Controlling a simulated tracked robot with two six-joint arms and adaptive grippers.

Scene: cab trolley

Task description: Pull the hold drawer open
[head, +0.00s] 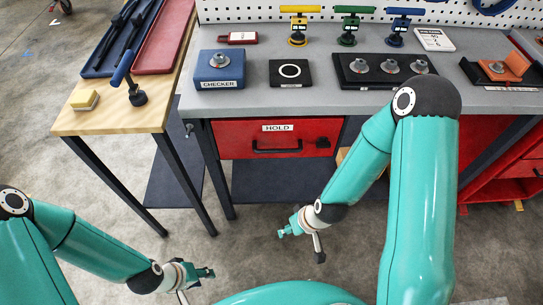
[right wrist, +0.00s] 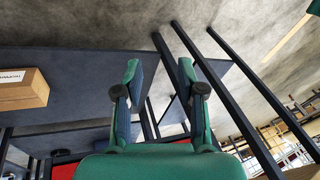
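The hold drawer (head: 240,143) is a red drawer front under the grey bench top, with a white HOLD label and a black bar handle (head: 277,148). Its front looks flush with the bench frame, so it is shut. My right gripper (head: 285,231) is in front of and below the drawer, apart from the handle. In the right wrist view its two fingers (right wrist: 161,80) stand apart with nothing between them. My left gripper (head: 208,273) is low in front of the bench, left of my right one, touching nothing visible. Its finger gap is too small to judge.
The grey bench (head: 240,103) carries a blue CHECKER box (head: 219,70) and several fixtures. A wooden side table (head: 120,118) with trays stands at left. A dark lower shelf (head: 265,185) lies below the drawer; a cardboard box (right wrist: 22,92) sits there. Floor before the bench is clear.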

